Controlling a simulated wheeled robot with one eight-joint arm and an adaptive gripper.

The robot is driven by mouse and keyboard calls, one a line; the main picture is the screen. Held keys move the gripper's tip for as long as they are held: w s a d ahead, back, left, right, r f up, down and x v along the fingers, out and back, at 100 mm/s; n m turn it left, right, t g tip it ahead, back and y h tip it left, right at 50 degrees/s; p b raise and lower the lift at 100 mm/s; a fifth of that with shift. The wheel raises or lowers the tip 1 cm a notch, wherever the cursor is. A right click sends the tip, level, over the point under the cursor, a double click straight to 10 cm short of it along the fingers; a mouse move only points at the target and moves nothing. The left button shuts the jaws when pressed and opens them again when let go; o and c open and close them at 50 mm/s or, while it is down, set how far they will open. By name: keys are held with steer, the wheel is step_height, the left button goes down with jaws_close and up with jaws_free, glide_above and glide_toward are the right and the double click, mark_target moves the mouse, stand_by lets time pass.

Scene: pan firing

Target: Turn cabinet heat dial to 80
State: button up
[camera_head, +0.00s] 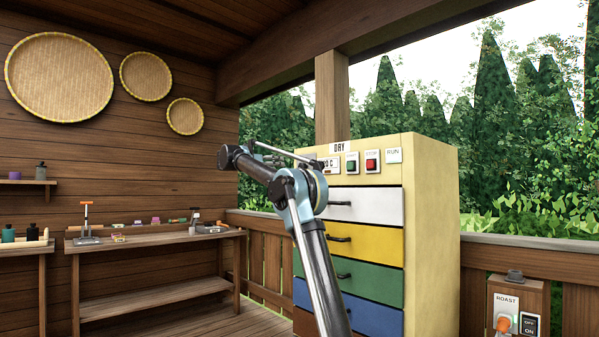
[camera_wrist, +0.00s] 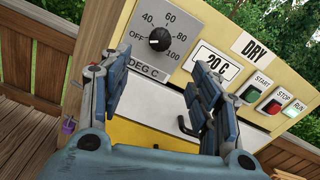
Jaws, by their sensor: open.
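The yellow drying cabinet (camera_head: 433,220) stands ahead in the head view, with its control panel along the top. In the wrist view the black heat dial (camera_wrist: 160,39) sits on a grey plate marked OFF, 40, 60, 80 and 100. Its small light mark appears to point toward OFF. The display (camera_wrist: 216,66) beside it reads 20 C. My gripper (camera_wrist: 160,92) is open and empty, its two blue-grey fingers spread below the dial and apart from it.
Green START (camera_wrist: 250,92), red STOP (camera_wrist: 273,107) and white RUN (camera_wrist: 291,109) controls lie right of the display. Drawers with dark handles (camera_head: 340,239) are below the panel. A wooden railing (camera_head: 530,244) and a ROAST box (camera_head: 507,305) stand at right, a workbench (camera_head: 150,238) at left.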

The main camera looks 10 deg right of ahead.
mark_target(301, 166)
steer(key=x, duration=1.7)
steer(key=shift+f, duration=0.1)
steer(key=c, duration=1)
